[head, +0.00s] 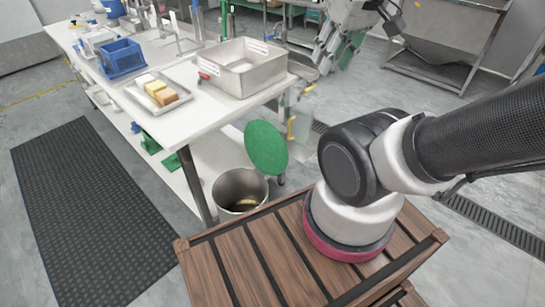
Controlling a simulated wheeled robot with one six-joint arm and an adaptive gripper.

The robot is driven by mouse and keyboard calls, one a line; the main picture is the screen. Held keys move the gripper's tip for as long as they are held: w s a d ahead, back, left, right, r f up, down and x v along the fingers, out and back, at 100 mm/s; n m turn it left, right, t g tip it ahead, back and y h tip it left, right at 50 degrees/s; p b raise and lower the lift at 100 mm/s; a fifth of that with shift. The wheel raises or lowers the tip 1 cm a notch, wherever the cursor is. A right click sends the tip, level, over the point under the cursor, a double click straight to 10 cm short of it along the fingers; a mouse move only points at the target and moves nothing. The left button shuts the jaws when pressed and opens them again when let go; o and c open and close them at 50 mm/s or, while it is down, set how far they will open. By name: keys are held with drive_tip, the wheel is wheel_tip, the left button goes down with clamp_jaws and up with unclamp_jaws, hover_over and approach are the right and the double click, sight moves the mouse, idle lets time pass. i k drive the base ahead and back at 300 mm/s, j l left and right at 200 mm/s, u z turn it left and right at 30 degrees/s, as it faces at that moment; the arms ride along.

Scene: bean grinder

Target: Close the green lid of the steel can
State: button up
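The steel can (240,192) stands on the floor by the front corner of the white table. It is open at the top, and something brownish shows inside. Its round green lid (266,148) is raised, tilted nearly upright above the rim at the back right of the can. The join between lid and can is not clear to see. My arm's base and lower links fill the right side of the head view, and the black link runs out of the right edge. I cannot make out my gripper in this view.
The white table (205,118) carries a steel bin (245,72), a tray (178,102) of coloured blocks and a blue basket (121,58). A table leg (193,183) stands just left of the can. A black mat (90,210) lies on clear floor to the left.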

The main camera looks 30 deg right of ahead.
sight(266, 146)
drive_tip(key=k+u, duration=0.1)
drive_tip(key=u, duration=0.3)
drive_tip(key=k+u, duration=0.1)
drive_tip(key=u, duration=0.3)
drive_tip(key=k+j+u, duration=0.1)
drive_tip(key=u, duration=0.3)
drive_tip(key=l+u, duration=0.3)
drive_tip(key=l, duration=0.15)
drive_tip(key=k+l+u, duration=0.2)
drive_tip(key=l+u, duration=0.15)
drive_tip(key=k+l+u, duration=0.15)
drive_tip(key=l+u, duration=0.15)
drive_tip(key=l, duration=0.2)
drive_tip(key=k+l, duration=0.2)
drive_tip(key=l, duration=0.2)
drive_tip(key=k+l, duration=0.15)
drive_tip(key=l, duration=0.25)
drive_tip(key=k+l, duration=0.2)
drive_tip(key=l, duration=0.2)
drive_tip(key=k+l, duration=0.2)
drive_tip(key=l, duration=0.2)
drive_tip(key=k+l, duration=0.2)
drive_tip(key=l, duration=0.2)
drive_tip(key=k+l, duration=0.15)
drive_tip(key=l, duration=0.25)
drive_tip(key=k+l, duration=0.2)
drive_tip(key=l, duration=0.2)
drive_tip(key=j+u, duration=0.2)
drive_tip(key=j, duration=0.15)
drive_tip(key=i, duration=0.05)
